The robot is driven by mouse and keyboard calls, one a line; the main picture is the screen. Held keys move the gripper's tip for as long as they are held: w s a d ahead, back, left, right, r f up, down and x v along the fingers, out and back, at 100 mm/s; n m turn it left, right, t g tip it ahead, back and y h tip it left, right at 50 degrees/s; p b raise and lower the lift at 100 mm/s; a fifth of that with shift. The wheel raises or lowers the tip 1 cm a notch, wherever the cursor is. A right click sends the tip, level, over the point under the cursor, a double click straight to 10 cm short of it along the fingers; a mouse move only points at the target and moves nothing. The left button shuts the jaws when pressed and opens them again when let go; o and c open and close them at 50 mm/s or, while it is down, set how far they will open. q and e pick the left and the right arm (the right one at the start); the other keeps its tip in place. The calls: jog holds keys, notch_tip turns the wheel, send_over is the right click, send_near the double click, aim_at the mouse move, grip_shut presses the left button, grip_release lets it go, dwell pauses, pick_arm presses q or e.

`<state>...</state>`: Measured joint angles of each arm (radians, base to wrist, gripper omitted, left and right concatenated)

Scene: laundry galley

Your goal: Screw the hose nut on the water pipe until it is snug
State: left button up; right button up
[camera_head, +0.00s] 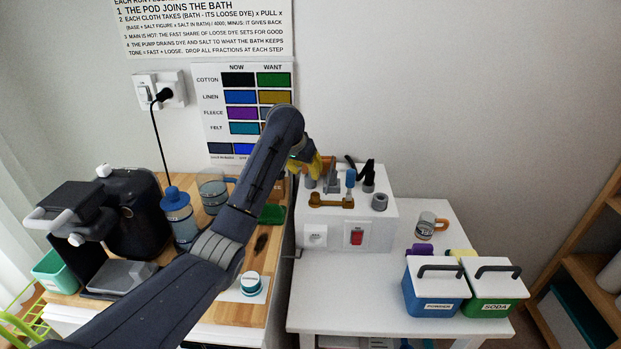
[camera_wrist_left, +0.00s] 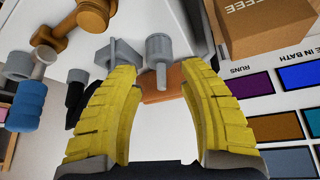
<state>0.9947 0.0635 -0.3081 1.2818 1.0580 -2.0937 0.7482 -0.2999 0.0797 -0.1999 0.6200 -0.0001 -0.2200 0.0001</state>
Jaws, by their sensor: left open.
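My left gripper (camera_head: 318,165) is above the back left part of the white box; its yellow fingers also show in the left wrist view (camera_wrist_left: 158,110). They stand apart with nothing gripped between them. A grey stepped cylinder (camera_wrist_left: 158,48) lies just past the gap, apart from the fingers. A grey angular fitting (camera_wrist_left: 120,54) is beside it. On the box are a brass fitting (camera_head: 330,201), a blue-topped grey post (camera_head: 350,179), a black curved hose-like piece (camera_head: 366,172) and a grey ring (camera_head: 380,202). I cannot tell which are the hose nut and water pipe. My right gripper is not in view.
The white box (camera_head: 345,237) has a red switch (camera_head: 357,236) and stands on a white table. Blue (camera_head: 436,297) and green (camera_head: 492,296) tubs and a glass mug (camera_head: 425,230) are to its right. Wooden counter with jars is left. A cardboard box (camera_wrist_left: 265,25) is near the gripper.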

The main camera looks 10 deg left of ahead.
aim_at(310, 176)
pick_arm(q)
jog(key=shift+x, duration=2.75)
grip_shut()
jog(key=shift+r, duration=3.45)
jog(key=shift+s+d, duration=0.1)
